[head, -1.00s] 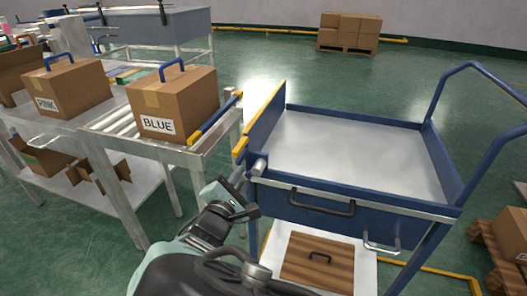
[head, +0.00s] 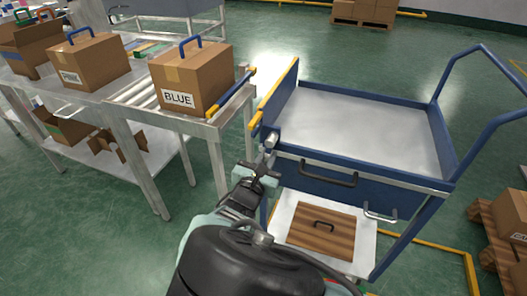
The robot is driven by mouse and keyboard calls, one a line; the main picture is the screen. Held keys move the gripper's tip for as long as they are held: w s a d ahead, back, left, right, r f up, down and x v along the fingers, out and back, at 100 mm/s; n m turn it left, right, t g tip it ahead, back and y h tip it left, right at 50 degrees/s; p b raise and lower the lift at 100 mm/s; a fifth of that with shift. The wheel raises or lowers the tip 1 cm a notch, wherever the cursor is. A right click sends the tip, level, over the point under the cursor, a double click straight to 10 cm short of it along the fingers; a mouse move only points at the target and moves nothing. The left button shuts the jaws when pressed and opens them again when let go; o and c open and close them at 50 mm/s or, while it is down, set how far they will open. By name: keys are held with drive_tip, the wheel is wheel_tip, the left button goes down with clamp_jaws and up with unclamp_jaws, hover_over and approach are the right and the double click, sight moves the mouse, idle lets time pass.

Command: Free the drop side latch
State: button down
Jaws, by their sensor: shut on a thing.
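The blue cart (head: 415,178) stands right of centre with an empty grey tray top. Its drop side (head: 283,88), with a yellow top edge, stands up along the cart's left. The grey latch (head: 271,138) is at the front end of that side, at the cart's near left corner. My gripper (head: 264,161) is at the latch, just below its cylindrical part, and is shut on it. The fingertips are small and partly hidden, so the exact grip on the latch is unclear.
A roller table (head: 215,131) stands left of the cart, holding the BLUE carton (head: 190,75) behind a blue and yellow bar (head: 231,92). A narrow floor gap separates table and cart. A wooden board (head: 320,230) lies on the cart's lower shelf. A pallet (head: 490,215) stands right.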

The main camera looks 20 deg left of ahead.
drive_tip(key=shift+d+n+p, duration=0.3)
drive_tip(key=shift+n, duration=0.4)
drive_tip(key=c, duration=1.4)
unclamp_jaws()
